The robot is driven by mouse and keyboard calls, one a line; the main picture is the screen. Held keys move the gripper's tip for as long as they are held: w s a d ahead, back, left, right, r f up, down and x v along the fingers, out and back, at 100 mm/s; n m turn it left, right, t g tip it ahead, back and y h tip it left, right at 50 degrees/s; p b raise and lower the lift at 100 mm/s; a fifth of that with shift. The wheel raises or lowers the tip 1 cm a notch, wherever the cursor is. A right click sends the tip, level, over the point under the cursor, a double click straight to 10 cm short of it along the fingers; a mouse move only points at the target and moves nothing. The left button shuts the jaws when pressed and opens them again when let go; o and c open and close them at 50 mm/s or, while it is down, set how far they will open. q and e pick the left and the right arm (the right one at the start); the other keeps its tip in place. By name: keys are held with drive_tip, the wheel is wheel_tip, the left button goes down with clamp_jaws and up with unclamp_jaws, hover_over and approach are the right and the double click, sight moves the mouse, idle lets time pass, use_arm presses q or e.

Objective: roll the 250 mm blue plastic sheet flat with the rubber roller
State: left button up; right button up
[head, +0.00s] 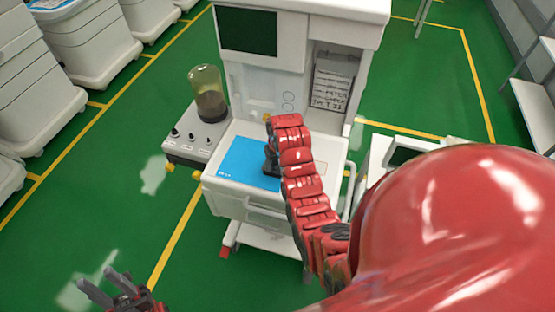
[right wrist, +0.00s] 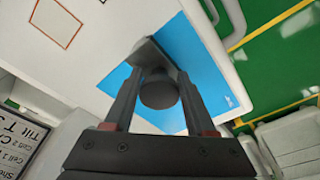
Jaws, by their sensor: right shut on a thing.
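The blue plastic sheet (head: 245,158) lies on the white worktop of the anaesthesia cart. It also shows in the right wrist view (right wrist: 190,55). My right gripper (right wrist: 159,75) is over the sheet, shut on the rubber roller (right wrist: 158,94), whose dark round end sits between the fingers. A grey part of the roller reaches beyond the fingertips over the sheet. I cannot tell whether it touches the sheet. In the head view my right arm hides part of the sheet and most of the roller. My left gripper (head: 99,284) is open and empty, low at the left, away from the cart.
The cart's upper cabinet (head: 262,70) with a dark screen rises behind the worktop. A side shelf (head: 192,145) with a clear canister (head: 208,95) stands left of the sheet. A red-outlined rectangle (right wrist: 55,22) marks bare worktop. Green floor is free at the left.

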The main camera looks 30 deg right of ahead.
drive_tip(key=shift+s+a, duration=1.55)
drive_tip(key=shift+a, duration=0.3)
drive_tip(key=shift+w+r+p, duration=0.1)
drive_tip(key=shift+r+p, duration=0.45)
drive_tip(key=shift+r, duration=0.15)
wheel_tip(320, 180, up, 4)
drive_tip(key=p, duration=0.3)
drive_tip(key=shift+f, duration=0.15)
drive_tip(key=shift+a+f, duration=0.1)
drive_tip(key=shift+f, duration=0.05)
